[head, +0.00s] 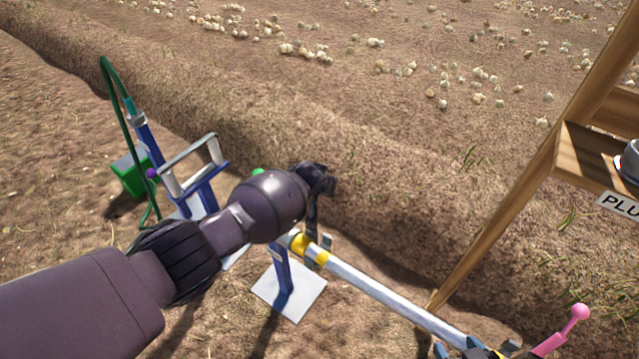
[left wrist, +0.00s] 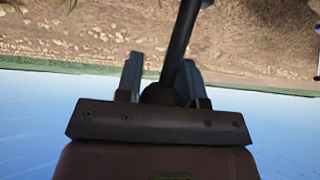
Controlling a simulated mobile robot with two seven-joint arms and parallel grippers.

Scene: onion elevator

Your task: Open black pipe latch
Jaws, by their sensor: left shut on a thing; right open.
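In the left wrist view, a black latch handle (left wrist: 182,45) ends in a dark ball (left wrist: 160,94) between the two grey fingers of my left gripper (left wrist: 160,72), which is shut on it. In the head view my left gripper (head: 318,180) is over the yellow joint of a white pipe (head: 375,288). My wrist and the dark parts there hide most of the latch (head: 312,218), and its exact angle is hard to tell. My right gripper (head: 476,347) is open at the bottom edge, mostly cut off, by the pipe's lower end.
A pink latch with a ball end (head: 566,328) stands up at the bottom right. Blue stands on white plates (head: 289,292) hold the pipe. A green bucket (head: 133,173) and green hose (head: 112,80) are at left. A wooden frame (head: 530,185) rises at right. Onions lie beyond the soil ridge.

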